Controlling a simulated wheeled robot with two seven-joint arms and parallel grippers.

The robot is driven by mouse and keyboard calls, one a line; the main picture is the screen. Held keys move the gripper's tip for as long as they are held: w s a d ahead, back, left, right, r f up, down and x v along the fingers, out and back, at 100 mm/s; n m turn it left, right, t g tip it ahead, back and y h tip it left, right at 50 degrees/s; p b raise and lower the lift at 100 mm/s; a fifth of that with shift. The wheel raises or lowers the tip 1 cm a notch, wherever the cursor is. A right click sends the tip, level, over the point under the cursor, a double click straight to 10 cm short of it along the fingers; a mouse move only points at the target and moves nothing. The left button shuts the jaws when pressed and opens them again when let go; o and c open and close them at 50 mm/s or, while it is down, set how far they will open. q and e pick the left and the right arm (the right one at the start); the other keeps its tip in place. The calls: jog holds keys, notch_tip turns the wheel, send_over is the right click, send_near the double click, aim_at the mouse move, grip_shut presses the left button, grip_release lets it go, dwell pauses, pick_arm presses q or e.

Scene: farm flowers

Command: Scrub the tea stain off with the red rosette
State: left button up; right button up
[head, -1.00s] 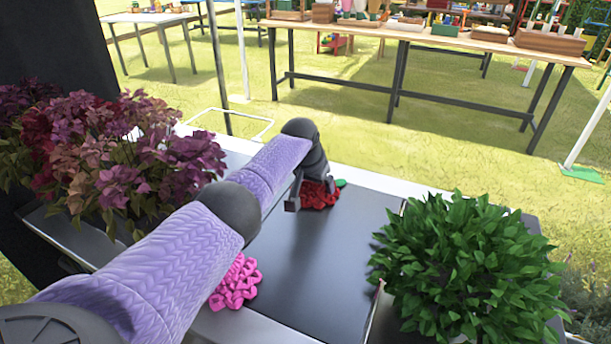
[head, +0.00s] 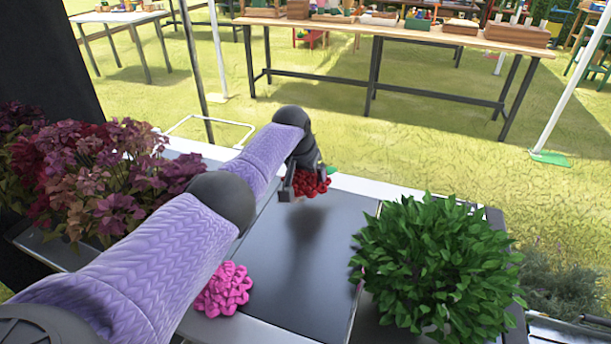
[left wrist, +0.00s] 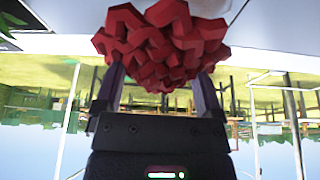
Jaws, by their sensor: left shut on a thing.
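The red rosette (head: 311,184) is a bunch of knobbly red folds, held just above the far part of the dark panel (head: 290,270). My left gripper (head: 305,190) is shut on it. In the left wrist view, the red rosette (left wrist: 165,45) fills the space between the two fingers of my left gripper (left wrist: 160,85). A soft dark shadow lies on the panel under the rosette. I cannot make out a tea stain on the visible panel; my left arm hides part of the table. My right gripper is not in view.
A pink rosette (head: 224,290) lies at the panel's near left, close to my left arm. A leafy green plant (head: 435,265) stands to the right. Purple and red flowers (head: 100,180) stand to the left. The panel's middle and right are clear.

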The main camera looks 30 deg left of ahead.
pick_arm(q)
jog(key=shift+f, duration=0.1)
notch_tip(320, 180, up, 3)
jog(key=shift+r+p, duration=0.15)
jog(key=shift+p, duration=1)
